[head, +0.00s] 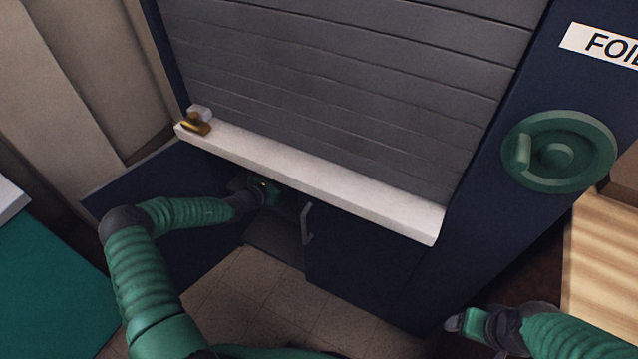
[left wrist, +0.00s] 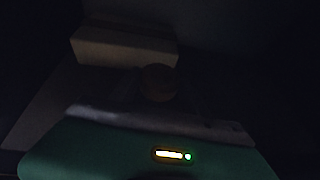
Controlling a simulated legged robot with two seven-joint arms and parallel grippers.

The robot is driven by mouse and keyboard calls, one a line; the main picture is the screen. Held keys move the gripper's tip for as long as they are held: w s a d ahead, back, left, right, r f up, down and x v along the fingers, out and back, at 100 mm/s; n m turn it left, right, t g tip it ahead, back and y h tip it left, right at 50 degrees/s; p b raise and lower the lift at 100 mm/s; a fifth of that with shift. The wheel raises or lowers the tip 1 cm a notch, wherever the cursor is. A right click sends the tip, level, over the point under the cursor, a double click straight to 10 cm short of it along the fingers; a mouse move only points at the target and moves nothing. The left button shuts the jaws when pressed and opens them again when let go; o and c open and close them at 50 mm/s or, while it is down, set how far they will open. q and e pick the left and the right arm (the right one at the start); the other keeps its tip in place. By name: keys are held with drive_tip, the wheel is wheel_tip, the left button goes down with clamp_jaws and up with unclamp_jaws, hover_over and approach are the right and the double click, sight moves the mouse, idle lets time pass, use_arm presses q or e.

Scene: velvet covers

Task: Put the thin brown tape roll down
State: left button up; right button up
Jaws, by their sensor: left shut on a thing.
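My left gripper (head: 264,190) reaches into the dark open cupboard under the white ledge, and its tips are hard to see in the head view. In the left wrist view it is shut on a dim, round brown thing (left wrist: 158,83), which looks like the thin brown tape roll. Darkness hides its edges and whether it touches anything below. A pale block-like shape (left wrist: 125,48) lies beyond it. My right gripper (head: 465,323) is at the lower right of the head view, away from the cupboard; its finger gap cannot be made out.
The white ledge (head: 310,183) runs above the cupboard opening, with a small gold-brown and white item (head: 197,122) at its left end. An open dark blue door (head: 150,180) stands left. A closed door with a handle (head: 308,223) is right of the opening. Tiled floor lies below.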

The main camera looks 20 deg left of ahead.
sight(286, 198)
use_arm(q)
wheel_tip(286, 198, down, 8)
drive_tip(key=b, duration=0.3)
drive_tip(key=shift+b, duration=0.4)
drive_tip(key=shift+r, duration=0.15)
drive_tip(key=o, duration=1.3)
drive_tip(key=shift+s, duration=0.1)
drive_tip(key=shift+o, duration=0.2)
drive_tip(key=shift+s+a+r+p, duration=0.1)
drive_tip(key=shift+s+r+p, duration=0.15)
drive_tip(key=shift+p, duration=0.3)
drive_tip(key=p+v, duration=0.5)
drive_tip(key=v, duration=0.6)
drive_tip(key=shift+s, duration=0.15)
